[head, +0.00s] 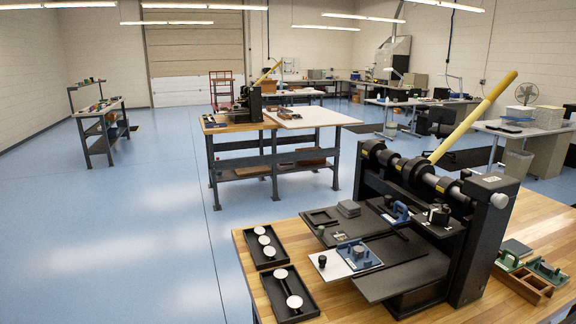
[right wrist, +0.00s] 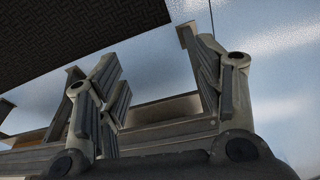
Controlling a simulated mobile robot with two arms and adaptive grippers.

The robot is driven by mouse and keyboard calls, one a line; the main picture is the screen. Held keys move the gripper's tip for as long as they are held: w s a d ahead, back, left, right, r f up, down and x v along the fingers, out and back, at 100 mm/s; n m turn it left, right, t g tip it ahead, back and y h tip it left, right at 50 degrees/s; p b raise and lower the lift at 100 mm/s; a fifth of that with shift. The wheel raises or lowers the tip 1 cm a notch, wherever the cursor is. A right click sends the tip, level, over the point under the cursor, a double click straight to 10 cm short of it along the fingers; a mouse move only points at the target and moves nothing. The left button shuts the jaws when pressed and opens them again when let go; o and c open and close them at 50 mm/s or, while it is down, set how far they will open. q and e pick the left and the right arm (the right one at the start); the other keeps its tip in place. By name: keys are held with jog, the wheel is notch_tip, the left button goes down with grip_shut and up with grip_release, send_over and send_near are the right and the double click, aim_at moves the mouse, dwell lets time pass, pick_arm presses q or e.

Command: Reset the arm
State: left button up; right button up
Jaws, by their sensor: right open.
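A black badge press (head: 405,205) stands on the wood-topped bench at the right of the head view. Its long yellow lever arm (head: 473,118) slants up and to the right from the black shaft across its top. My right gripper (right wrist: 152,55) shows in the right wrist view with its two fingers spread apart and nothing between them. Neither gripper shows in the head view, so I cannot tell how far the right one is from the lever. My left gripper is in no view.
Black trays (head: 291,315) with white discs lie left of the press. A wooden box (head: 524,284) is at its right. Another bench (head: 228,127) with a similar press stands farther back. The blue floor (head: 110,220) at left is clear. A dark textured surface (right wrist: 75,30) fills the wrist view's upper left.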

jog(key=s+d+f+g, duration=0.1)
jog(key=s+d+f, duration=0.1)
jog(key=s+f, duration=1.1)
jog(key=shift+s+d, duration=0.4)
jog(key=shift+s, duration=0.75)
